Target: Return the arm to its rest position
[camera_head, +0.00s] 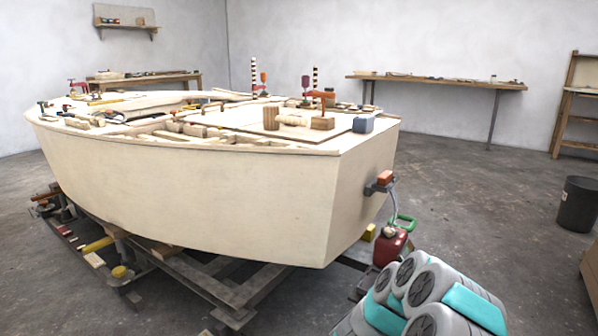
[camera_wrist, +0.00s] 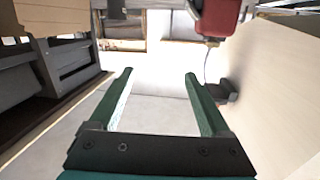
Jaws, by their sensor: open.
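My gripper (camera_wrist: 159,75) shows in the wrist view with its two dark green fingers apart and nothing between them. Pale floor is seen through the gap. My arm (camera_head: 425,300), grey and teal, is folded at the bottom right of the head view, to the right of the hull's flat end. I cannot make out the gripper itself in the head view. The plywood hull (camera_head: 200,190) rests on a dark frame (camera_head: 225,290) and fills the left and middle of the head view.
A red container (camera_head: 390,248) stands between the hull and my arm. A clamp-like part (camera_head: 380,183) sticks out from the hull's end. In the wrist view, a red object (camera_wrist: 215,15) is beyond the fingers. A dark bin (camera_head: 578,204) is at right. Floor at right is mostly clear.

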